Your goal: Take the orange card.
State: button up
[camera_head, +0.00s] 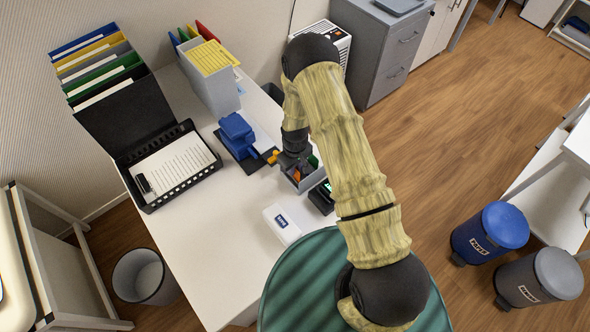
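A small grey box (309,182) stands on the white desk and holds upright coloured pieces. A small orange piece (297,175), which looks like the orange card, shows inside it at the left, with a green one (313,161) at the back right. My gripper (290,163) points down from the dark wrist at the box's back left edge, very close to the orange piece. Its fingers are small and dark here, and I cannot tell whether they touch anything. A yellow-orange piece (271,158) shows just left of the gripper; what it is stays unclear.
A blue device (238,134) stands left of the gripper, and a small black device (322,197) is by the box. A white box (282,223) lies in front. A black tray (187,185) with paper and a grey file holder (216,91) stand farther left. The desk's front left is clear.

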jog(key=shift+c, duration=0.4)
grip_shut()
jog(key=shift+r, duration=0.1)
jog(key=shift+r+p, duration=1.45)
jog(key=shift+r, duration=1)
jog(key=shift+r, duration=0.1)
jog(key=shift+r+p, duration=1.4)
jog(key=shift+r, duration=1)
